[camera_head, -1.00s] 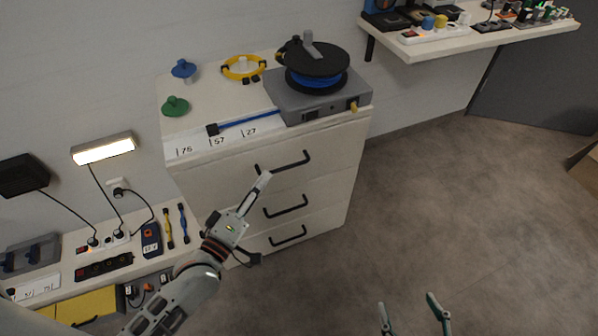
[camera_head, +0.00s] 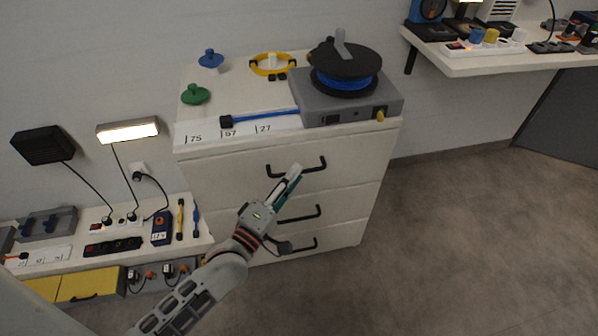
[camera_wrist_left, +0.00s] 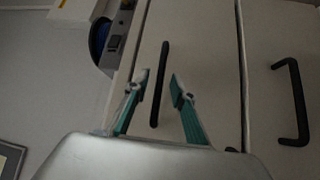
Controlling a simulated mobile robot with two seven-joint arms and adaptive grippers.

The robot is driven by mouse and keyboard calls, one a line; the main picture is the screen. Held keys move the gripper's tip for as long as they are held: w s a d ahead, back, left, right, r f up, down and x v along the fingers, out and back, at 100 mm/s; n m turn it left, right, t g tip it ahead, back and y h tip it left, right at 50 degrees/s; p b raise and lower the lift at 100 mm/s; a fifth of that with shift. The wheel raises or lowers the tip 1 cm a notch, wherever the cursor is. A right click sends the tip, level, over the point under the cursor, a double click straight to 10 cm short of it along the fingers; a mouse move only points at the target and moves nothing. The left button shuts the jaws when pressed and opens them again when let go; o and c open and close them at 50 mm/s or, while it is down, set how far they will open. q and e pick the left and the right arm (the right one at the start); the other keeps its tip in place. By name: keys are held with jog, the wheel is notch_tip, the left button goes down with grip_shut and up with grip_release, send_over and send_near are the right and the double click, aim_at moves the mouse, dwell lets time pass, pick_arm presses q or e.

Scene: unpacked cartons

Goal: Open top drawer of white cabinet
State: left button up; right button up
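The white cabinet (camera_head: 345,225) has three drawers, each with a black handle, and all look shut. The top drawer (camera_head: 225,172) carries the highest handle (camera_head: 312,165). My left gripper (camera_head: 292,174) is in front of that handle, its fingers covering the handle's middle. In the left wrist view, the two teal fingers (camera_wrist_left: 160,82) are apart, and the top handle (camera_wrist_left: 162,60) shows between them, running lengthwise. I cannot tell whether the fingers touch it. The second drawer's handle (camera_wrist_left: 293,100) is at the right of that view. My right gripper is out of view.
A cable reel (camera_head: 345,72) on a grey box, a blue knob, a green knob and a yellow ring sit on the cabinet. A low bench (camera_head: 70,262) with power strips stands left; a wall shelf (camera_head: 490,66) is at upper right. The floor at right is clear.

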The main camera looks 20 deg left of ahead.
pick_arm(q)
jog(key=shift+x, duration=1.1)
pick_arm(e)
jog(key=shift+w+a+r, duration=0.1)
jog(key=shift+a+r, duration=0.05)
pick_arm(q)
grip_shut()
jog(key=shift+s+d, duration=0.1)
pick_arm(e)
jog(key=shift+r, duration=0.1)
